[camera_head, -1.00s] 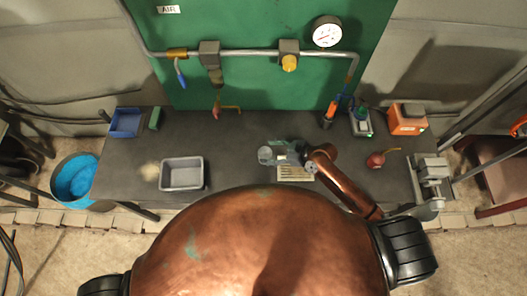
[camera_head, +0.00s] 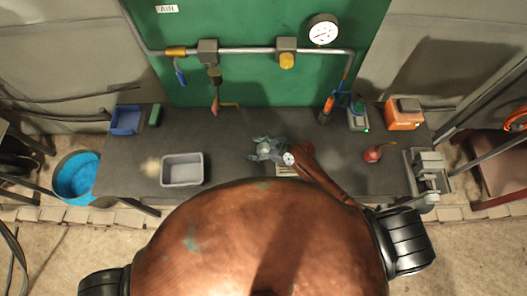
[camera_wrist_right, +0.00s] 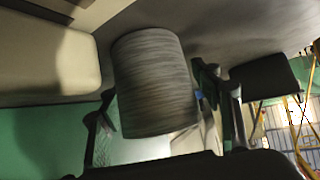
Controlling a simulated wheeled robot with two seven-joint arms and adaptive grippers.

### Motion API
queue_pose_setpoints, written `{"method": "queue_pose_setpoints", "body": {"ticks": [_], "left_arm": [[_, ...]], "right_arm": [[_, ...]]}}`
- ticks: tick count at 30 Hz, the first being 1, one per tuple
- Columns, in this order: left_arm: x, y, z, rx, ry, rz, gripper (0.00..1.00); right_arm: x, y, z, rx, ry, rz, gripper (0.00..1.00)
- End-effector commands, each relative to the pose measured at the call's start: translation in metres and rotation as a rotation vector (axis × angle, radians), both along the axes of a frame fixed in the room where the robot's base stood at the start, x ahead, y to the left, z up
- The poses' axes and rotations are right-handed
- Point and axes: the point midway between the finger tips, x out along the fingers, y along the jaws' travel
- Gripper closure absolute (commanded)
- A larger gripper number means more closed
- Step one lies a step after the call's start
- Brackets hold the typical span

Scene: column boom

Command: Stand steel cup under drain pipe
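The steel cup (camera_wrist_right: 155,85) is a brushed grey cylinder that fills the middle of the right wrist view. My right gripper (camera_wrist_right: 158,110) has a finger on each side, close against the cup's wall, and looks shut on it. In the head view my right gripper (camera_head: 266,148) is over the middle of the bench, and the cup is mostly hidden by it. I cannot tell if the cup touches the bench. The drain pipe (camera_head: 215,92) hangs below the filter on the green panel, left of and behind the gripper. My left gripper is not in view.
A grey tray (camera_head: 182,170) stands on the bench left of the gripper. A blue bin (camera_head: 125,119) is at the back left. The bench (camera_head: 235,160) between tray and gripper is clear.

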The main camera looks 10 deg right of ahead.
Motion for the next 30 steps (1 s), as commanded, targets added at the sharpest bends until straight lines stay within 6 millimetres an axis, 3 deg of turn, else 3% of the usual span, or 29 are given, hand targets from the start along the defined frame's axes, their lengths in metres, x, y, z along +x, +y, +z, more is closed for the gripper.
{"method": "queue_pose_setpoints", "body": {"ticks": [21,30], "left_arm": [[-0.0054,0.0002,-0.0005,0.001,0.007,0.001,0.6],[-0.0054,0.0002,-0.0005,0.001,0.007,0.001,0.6]], "right_arm": [[0.0,-0.0002,0.0004,0.0,0.0,0.0,0.92],[0.0,-0.0002,0.0005,0.0,0.0,0.0,0.96]]}}
